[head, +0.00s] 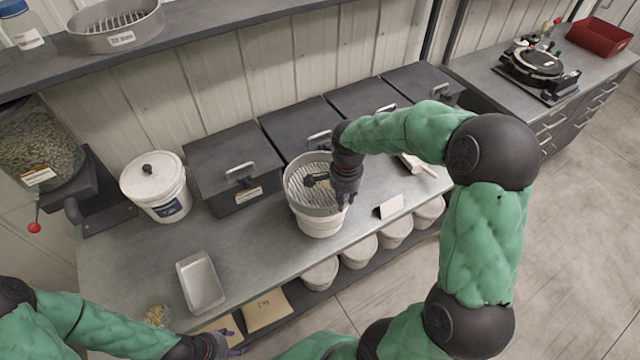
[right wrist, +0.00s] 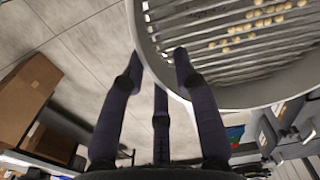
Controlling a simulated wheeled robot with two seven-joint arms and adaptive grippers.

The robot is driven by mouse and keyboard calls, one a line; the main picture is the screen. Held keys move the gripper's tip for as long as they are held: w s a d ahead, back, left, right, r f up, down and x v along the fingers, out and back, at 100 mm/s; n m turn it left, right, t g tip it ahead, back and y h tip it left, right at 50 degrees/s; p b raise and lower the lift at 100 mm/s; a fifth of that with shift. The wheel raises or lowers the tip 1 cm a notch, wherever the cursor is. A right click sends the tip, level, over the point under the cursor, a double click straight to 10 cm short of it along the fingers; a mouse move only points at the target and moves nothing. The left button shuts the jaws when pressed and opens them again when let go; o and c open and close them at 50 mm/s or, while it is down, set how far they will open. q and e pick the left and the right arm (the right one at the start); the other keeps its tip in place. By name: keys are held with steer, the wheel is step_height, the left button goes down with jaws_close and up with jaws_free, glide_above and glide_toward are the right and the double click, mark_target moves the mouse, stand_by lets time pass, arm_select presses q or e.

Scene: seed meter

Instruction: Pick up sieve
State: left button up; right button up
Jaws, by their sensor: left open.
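A round metal sieve (head: 300,185) with a slatted bottom sits on top of a white bucket (head: 320,224) at the middle of the counter. My right gripper (head: 346,200) is at the sieve's right rim. In the right wrist view its fingers (right wrist: 160,65) are spread, one over the inside of the sieve (right wrist: 225,92) and another outside the rim. I cannot tell whether they touch the wall. Several pale seeds (right wrist: 250,25) lie on the slats. My left gripper (head: 236,344) is open and empty by the counter's front edge.
Another sieve (head: 116,26) stands on the upper shelf (head: 200,32). Dark lidded bins (head: 232,160) line the wall behind. A lidded white bucket (head: 155,187) and a metal tray (head: 200,283) are on the left.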

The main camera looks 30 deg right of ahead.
steer(key=shift+f, duration=0.65)
jaws_close()
